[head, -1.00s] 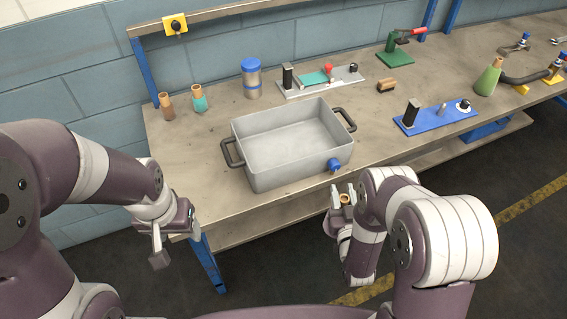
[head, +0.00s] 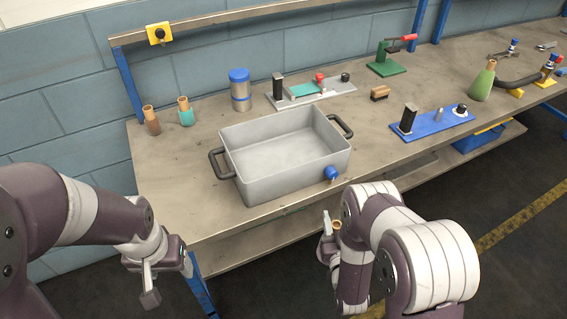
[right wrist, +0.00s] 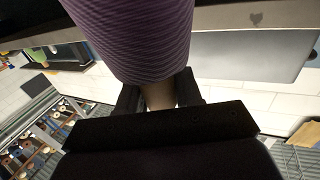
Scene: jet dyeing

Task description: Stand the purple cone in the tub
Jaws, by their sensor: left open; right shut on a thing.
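The grey tub (head: 285,155) stands on the bench with black handles and a blue knob at its front. It looks empty. The purple cone (right wrist: 142,40) fills the top middle of the right wrist view. Its narrow tan end (right wrist: 160,96) is between the fingers of my right gripper (right wrist: 160,92). In the head view my right gripper (head: 332,238) is in front of the bench, below and right of the tub. A tan tube end shows there; the purple yarn is hidden. My left gripper (head: 167,272) is open and empty, by the bench's front left corner.
A brown cone (head: 151,121), a teal cone (head: 186,113) and a blue-lidded canister (head: 239,88) stand behind the tub. A blue fixture (head: 435,124) lies to its right, with a green cone (head: 483,82) beyond. The bench (head: 180,190) is bare left of the tub.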

